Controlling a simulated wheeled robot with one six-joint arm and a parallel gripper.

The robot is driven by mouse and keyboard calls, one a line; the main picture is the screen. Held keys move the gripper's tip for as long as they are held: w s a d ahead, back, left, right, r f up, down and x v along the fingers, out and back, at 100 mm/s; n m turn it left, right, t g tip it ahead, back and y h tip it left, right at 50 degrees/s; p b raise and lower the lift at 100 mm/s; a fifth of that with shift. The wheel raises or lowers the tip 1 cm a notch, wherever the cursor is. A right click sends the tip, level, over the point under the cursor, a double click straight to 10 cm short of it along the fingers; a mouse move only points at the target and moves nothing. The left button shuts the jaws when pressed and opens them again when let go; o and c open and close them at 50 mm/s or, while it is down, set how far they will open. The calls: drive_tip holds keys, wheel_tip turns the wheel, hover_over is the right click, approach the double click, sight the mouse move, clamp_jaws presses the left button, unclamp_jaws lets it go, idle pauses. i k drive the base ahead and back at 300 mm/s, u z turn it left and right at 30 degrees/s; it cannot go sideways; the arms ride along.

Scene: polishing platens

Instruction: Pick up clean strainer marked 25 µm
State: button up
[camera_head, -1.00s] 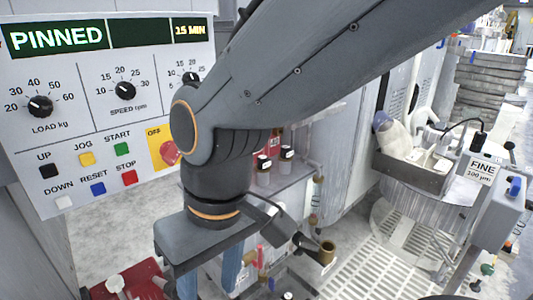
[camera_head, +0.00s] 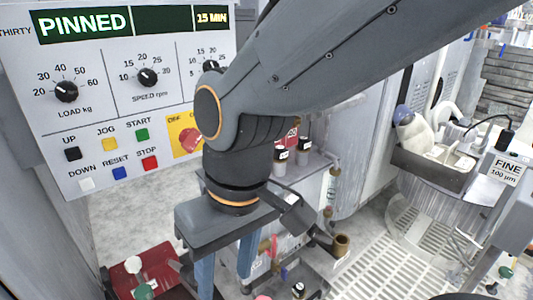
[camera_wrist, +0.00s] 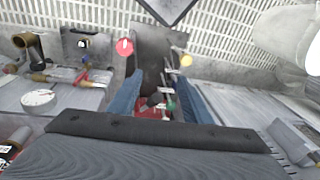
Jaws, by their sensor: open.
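I cannot make out a strainer marked 25 µm in either view; no label with that number is readable. My gripper (camera_head: 225,272) hangs below the wrist in the head view, its two blue fingers pointing down and apart. In the wrist view my gripper (camera_wrist: 160,92) is open, with a wide gap between the blue fingers. Nothing is held between them. Beyond and below the gap lie a dark panel and small red, green and dark knobs, too small to identify.
A control panel (camera_head: 105,130) stands at left. A basin (camera_head: 436,168) and a "FINE 100 µm" sign (camera_head: 507,170) are at right. A brass cup (camera_head: 342,246) and capped bottles (camera_head: 279,163) are right of my gripper. A red object (camera_head: 140,262) is at lower left. Floor grating (camera_head: 385,270) lies at lower right.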

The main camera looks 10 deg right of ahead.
sight(281, 158)
drive_tip(key=u, duration=1.3)
drive_tip(key=k, duration=0.8)
drive_tip(key=z, duration=1)
drive_tip(key=i, duration=0.45)
drive_tip(key=u, duration=0.1)
